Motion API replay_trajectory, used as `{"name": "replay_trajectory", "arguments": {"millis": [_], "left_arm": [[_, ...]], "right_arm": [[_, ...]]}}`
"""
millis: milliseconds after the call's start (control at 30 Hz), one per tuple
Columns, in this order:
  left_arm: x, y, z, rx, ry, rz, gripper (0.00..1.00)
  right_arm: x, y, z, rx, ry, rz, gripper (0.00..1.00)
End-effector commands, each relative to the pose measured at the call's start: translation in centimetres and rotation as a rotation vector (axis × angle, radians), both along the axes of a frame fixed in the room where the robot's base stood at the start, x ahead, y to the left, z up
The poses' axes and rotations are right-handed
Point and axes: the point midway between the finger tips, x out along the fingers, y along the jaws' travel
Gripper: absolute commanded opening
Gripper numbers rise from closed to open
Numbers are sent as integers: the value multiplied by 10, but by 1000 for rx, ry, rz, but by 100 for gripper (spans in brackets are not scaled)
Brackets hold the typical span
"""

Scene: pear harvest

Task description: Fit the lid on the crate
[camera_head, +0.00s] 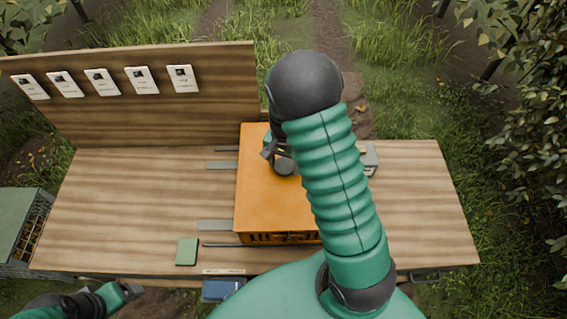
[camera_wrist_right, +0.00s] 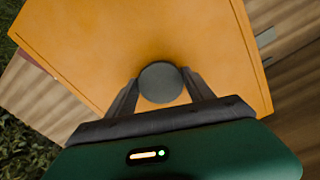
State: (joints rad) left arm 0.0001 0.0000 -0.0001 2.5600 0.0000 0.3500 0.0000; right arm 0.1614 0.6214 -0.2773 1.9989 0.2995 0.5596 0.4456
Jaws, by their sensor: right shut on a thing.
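The orange lid (camera_head: 262,200) lies over the orange crate (camera_head: 262,238), whose slatted front wall shows below the lid's near edge. The lid also fills much of the right wrist view (camera_wrist_right: 205,35). My right gripper (camera_head: 279,156) is shut on the lid's round dark knob (camera_wrist_right: 160,83), with one finger on each side of it. My right arm hides the right part of the lid and crate, so I cannot tell if the lid is fully seated. My left gripper (camera_head: 122,292) is at the lower left, off the table's front edge; its fingers are not clear.
The wooden table (camera_head: 130,205) has free room left and right of the crate. Grey strips (camera_head: 215,225) lie beside the crate. A green block (camera_head: 187,251) is near the front edge. A board with several cards (camera_head: 140,80) stands behind. A green crate (camera_head: 18,225) is far left.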

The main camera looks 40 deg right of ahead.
Motion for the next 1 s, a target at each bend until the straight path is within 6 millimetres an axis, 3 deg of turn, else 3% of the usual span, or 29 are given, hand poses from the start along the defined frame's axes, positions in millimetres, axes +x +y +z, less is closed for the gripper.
{"name": "replay_trajectory", "arguments": {"millis": [467, 500, 567, 833, 1000], "left_arm": [[0, 0, -7, 0, 0, 0, 83], [0, 0, -6, 0, 0, 0, 83], [0, 0, -6, 0, 0, 0, 83], [0, 0, -6, 0, 0, 0, 83], [0, 0, 6, 0, 0, 0, 83]], "right_arm": [[0, 1, -9, -1, 0, 0, 5], [0, 1, -9, -1, 0, 0, 64], [0, 1, -9, -1, 0, 0, 70], [0, 0, -9, 1, 0, 0, 70], [0, 0, 4, 0, 0, 0, 70]]}}
